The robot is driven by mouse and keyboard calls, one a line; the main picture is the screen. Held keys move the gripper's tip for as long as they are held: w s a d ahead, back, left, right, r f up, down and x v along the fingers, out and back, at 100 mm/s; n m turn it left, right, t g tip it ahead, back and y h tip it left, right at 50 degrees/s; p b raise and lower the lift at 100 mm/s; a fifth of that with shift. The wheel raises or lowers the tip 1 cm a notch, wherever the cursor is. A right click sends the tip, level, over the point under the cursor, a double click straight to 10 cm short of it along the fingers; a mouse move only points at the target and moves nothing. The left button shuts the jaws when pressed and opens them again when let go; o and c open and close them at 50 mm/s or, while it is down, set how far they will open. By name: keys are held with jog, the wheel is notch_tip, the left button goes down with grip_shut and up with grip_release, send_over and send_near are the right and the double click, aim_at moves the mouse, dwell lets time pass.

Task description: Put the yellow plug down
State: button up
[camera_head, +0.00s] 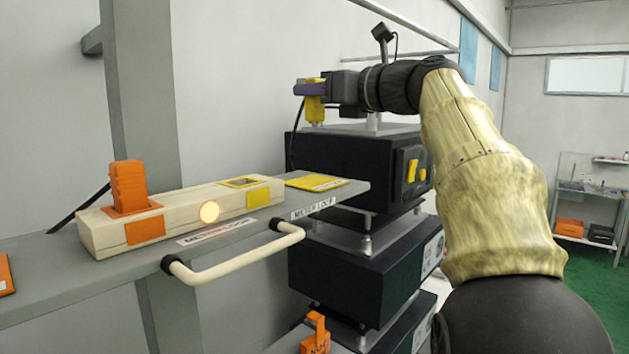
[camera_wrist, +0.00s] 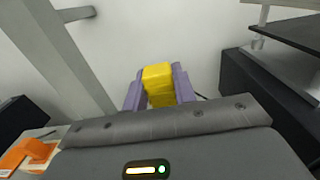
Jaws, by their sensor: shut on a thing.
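My gripper (camera_head: 308,90) has purple fingers and is shut on the yellow plug (camera_head: 315,108), holding it upright in the air above the right end of the grey shelf. A dark cable hangs from the plug. In the wrist view the yellow plug (camera_wrist: 158,84) sits between the purple fingers (camera_wrist: 157,92). Below it, a flat yellow pad (camera_head: 317,183) lies on the shelf. A cream socket block (camera_head: 185,213) has an orange plug (camera_head: 128,185) in its left socket and an empty yellow-rimmed socket (camera_head: 240,182) at its right. A round light on the block glows.
A cream handle (camera_head: 235,264) sticks out from the front edge of the grey shelf (camera_head: 60,290). Stacked black boxes (camera_head: 350,265) stand at the right, close to my arm. An orange pad (camera_head: 5,275) shows at the far left.

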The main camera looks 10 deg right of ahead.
aim_at(315, 123)
jog(key=shift+w+f, duration=0.2)
jog(key=shift+f, duration=0.3)
notch_tip(315, 123, down, 5)
jog(key=shift+s+r+b, duration=0.15)
jog(key=shift+r+b, duration=0.05)
jog(key=shift+b, duration=0.55)
jog(key=shift+f, duration=0.2)
jog(key=shift+f, duration=0.1)
jog(key=shift+f, duration=1.95)
jog(key=shift+f+b, duration=0.2)
jog(key=shift+b, duration=0.15)
jog(key=o, duration=1)
